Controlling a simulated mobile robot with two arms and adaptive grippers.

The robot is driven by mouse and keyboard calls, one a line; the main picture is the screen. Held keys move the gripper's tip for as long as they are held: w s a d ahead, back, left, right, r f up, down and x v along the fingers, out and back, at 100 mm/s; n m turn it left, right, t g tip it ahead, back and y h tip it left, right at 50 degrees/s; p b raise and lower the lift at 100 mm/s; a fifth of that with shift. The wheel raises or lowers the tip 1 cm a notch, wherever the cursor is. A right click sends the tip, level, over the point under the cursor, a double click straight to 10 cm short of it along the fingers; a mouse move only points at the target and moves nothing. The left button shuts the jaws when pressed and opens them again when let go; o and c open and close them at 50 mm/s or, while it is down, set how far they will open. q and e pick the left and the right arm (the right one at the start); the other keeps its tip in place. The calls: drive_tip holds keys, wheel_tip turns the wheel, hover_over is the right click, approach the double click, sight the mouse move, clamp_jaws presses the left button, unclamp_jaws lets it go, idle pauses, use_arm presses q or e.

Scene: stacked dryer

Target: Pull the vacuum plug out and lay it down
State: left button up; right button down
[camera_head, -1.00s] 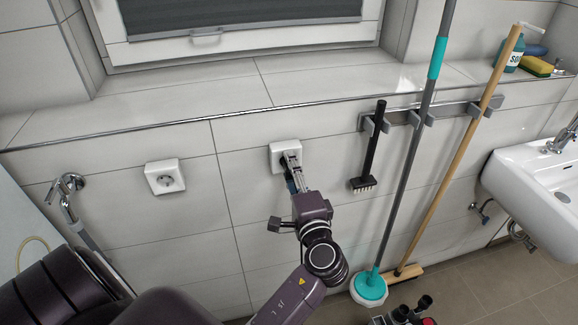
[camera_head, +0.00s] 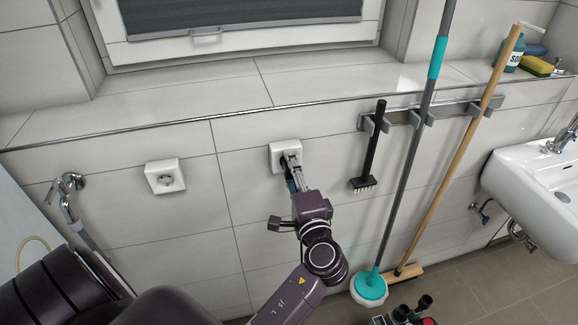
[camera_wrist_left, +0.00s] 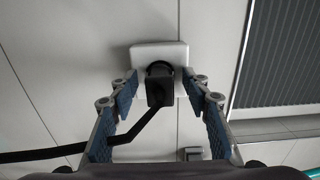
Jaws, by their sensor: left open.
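The black vacuum plug (camera_wrist_left: 160,88) sits in the white wall socket (camera_wrist_left: 142,55) in the left wrist view, and its black cord runs down and off to the left. In the head view the socket (camera_head: 279,152) shows, but my gripper mostly hides the plug. My left gripper (camera_head: 290,165) is at the socket with its fingers pointing at the wall. In the left wrist view its blue-padded fingers (camera_wrist_left: 160,90) stand open on both sides of the plug, with gaps visible between the pads and the plug. My right gripper is not in view.
A second, empty socket (camera_head: 165,177) is to the left. A brush (camera_head: 371,150), a mop (camera_head: 410,150) and a wooden-handled broom (camera_head: 455,155) hang from a rail on the right. A sink (camera_head: 540,175) is further right. A tiled ledge (camera_head: 215,92) runs above the sockets.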

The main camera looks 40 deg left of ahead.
use_arm(q)
drive_tip(key=shift+c, duration=0.4)
clamp_jaws()
drive_tip(key=shift+s+d, duration=0.1)
drive_tip(key=shift+d+f, duration=0.1)
drive_tip(key=shift+b+v, duration=0.4)
drive_tip(key=shift+v, duration=2.4)
